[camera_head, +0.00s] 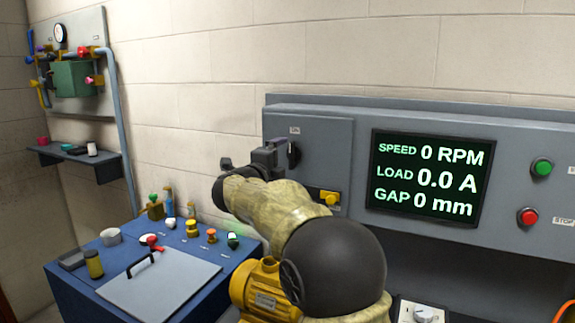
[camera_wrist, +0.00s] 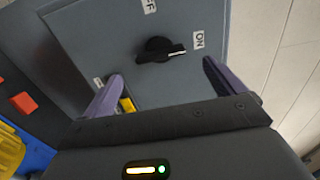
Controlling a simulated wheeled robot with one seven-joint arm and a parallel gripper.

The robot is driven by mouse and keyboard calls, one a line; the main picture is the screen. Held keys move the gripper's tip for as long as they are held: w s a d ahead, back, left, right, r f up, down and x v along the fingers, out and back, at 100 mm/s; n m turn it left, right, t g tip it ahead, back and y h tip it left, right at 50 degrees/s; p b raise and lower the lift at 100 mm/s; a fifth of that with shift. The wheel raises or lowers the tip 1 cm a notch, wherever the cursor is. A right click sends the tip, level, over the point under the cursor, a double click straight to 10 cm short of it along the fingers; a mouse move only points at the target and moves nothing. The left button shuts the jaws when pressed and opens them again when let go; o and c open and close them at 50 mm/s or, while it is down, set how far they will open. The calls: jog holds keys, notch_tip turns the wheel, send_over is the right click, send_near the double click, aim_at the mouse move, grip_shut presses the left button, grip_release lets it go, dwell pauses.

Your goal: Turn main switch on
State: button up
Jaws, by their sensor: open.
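The main switch is a black rotary knob (camera_wrist: 160,50) on a grey panel, also in the head view (camera_head: 293,155). In the wrist view its white-marked end points towards the ON label (camera_wrist: 199,40). The OFF label (camera_wrist: 149,6) is at the top edge, partly cut off. My gripper (camera_wrist: 161,69) is open, with purple-grey fingers spread wide. The knob shows between and beyond the fingertips, and no finger visibly touches it. In the head view my gripper (camera_head: 272,156) is just left of the knob, close to the panel.
A yellow latch-like part (camera_head: 330,197) sits below the switch. A display (camera_head: 425,178) reads SPEED 0 RPM, LOAD 0.0 A, GAP 0 mm. Green (camera_head: 542,167) and red (camera_head: 527,216) buttons are at right. A blue bench (camera_head: 75,290) with several small items stands left; a yellow motor (camera_head: 262,290) is below my arm.

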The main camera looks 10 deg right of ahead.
jog(key=b+v, duration=0.2)
jog(key=v, duration=0.9)
jog(key=shift+s, duration=0.2)
jog(key=shift+a, duration=0.1)
jog(key=s+d+f+n+g+y+p, duration=0.1)
jog(key=s+f+n+y+p, duration=0.1)
jog(key=f+n+y, duration=0.6)
jog(key=s+d+f+n+g+y+p, duration=0.1)
jog(key=s+f+n+g+y+p, duration=0.15)
jog(key=f+n, duration=0.85)
jog(key=s+d+f+n+g, duration=0.2)
jog(key=s+f, duration=0.2)
jog(key=s, duration=0.3)
jog(key=s+d+f+n+g+p, duration=0.1)
jog(key=s+d+f+n+g, duration=0.1)
jog(key=s, duration=0.5)
jog(key=s+d+f+n+g, duration=0.2)
jog(key=s+d+f+g, duration=0.1)
jog(key=s+f, duration=0.3)
jog(key=shift+s+d+f+g, duration=0.2)
jog(key=shift+s+d+g, duration=0.15)
jog(key=shift+s+g, duration=0.55)
